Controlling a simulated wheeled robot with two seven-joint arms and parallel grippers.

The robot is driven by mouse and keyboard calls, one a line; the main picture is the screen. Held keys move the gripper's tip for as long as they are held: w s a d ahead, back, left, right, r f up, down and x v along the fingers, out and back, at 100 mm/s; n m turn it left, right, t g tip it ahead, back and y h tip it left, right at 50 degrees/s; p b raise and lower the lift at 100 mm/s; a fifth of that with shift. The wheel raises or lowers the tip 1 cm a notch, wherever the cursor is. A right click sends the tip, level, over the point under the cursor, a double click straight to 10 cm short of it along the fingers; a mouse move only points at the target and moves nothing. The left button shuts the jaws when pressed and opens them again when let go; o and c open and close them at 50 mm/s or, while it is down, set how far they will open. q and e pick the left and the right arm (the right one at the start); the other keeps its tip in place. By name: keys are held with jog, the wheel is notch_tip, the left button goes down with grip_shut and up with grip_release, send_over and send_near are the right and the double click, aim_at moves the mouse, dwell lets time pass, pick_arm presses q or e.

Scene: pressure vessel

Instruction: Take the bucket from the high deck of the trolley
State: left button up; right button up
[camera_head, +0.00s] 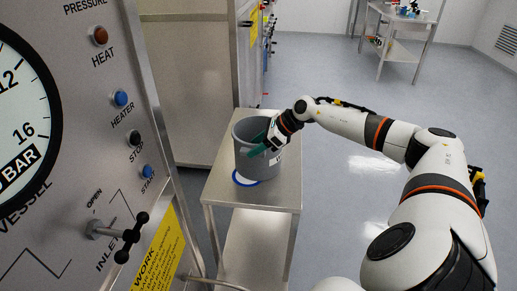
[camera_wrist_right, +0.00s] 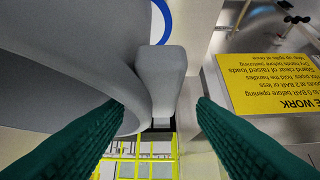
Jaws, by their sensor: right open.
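The grey bucket (camera_head: 252,168) stands upright on the high deck of the metal trolley (camera_head: 285,192), over a blue-and-white ring marking (camera_head: 240,182). My right gripper (camera_head: 259,144) reaches in from the right at the bucket's upper part. In the right wrist view the bucket wall (camera_wrist_right: 70,45) fills the upper left. A grey handle-like part (camera_wrist_right: 168,75) of the bucket lies just ahead of and between the two green fingers (camera_wrist_right: 161,103). The fingers are apart and not closed on it. My left gripper does not show.
A control panel (camera_head: 75,150) with a gauge, buttons and a black-knobbed valve (camera_head: 118,235) stands close at the left. A steel cabinet (camera_head: 185,80) is behind the trolley. Another trolley (camera_head: 400,20) stands far back. Floor to the right is clear.

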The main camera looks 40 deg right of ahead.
jog(key=shift+x, duration=1.05)
grip_shut()
jog(key=shift+r, duration=0.15)
jog(key=shift+d, duration=0.1)
